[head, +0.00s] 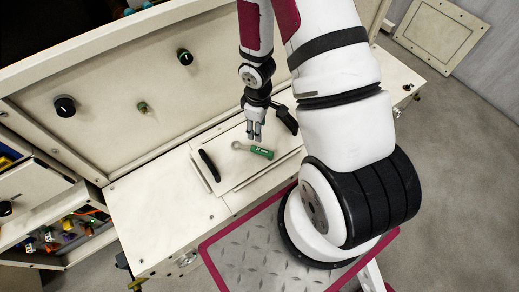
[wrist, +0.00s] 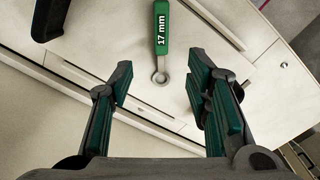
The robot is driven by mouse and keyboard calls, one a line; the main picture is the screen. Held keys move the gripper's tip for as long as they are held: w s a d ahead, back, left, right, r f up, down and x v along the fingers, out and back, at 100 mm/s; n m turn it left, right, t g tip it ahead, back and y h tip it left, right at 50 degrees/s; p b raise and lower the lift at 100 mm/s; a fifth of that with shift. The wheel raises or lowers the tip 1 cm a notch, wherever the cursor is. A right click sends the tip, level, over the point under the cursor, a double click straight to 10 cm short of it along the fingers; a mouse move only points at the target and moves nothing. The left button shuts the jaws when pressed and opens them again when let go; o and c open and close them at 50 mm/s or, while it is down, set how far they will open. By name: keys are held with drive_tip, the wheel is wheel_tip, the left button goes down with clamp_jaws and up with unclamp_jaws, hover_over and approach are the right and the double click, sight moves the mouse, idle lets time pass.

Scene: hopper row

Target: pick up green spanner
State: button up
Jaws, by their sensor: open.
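The green spanner (head: 255,150) lies on the cream ledge of the hopper cabinet in the head view, its grey ring end toward the left. In the wrist view the spanner (wrist: 161,30) shows a green handle marked "17 mm", with the ring end nearest my gripper. My gripper (head: 255,135) is open and empty above the ledge. In the wrist view the fingers of my gripper (wrist: 160,92) stand apart, to either side of the ring end in the picture. The spanner looks apart from both fingers. The far end of its handle is cut off by the picture edge.
A black handle (head: 209,165) is on the ledge left of the spanner; a black handle (wrist: 50,18) also shows at the wrist view's upper left. Black knobs (head: 65,106) stick out of the panel behind. Bins with coloured parts (head: 68,230) are at lower left.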

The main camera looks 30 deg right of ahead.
drive_tip(key=f, duration=0.1)
hover_over(259, 149)
wheel_tip(259, 149, down, 8)
drive_tip(key=shift+s+a, duration=0.15)
drive_tip(key=shift+w+f+p, duration=0.2)
drive_tip(key=shift+f+p, duration=0.35)
drive_tip(key=shift+f, duration=2.15)
clamp_jaws()
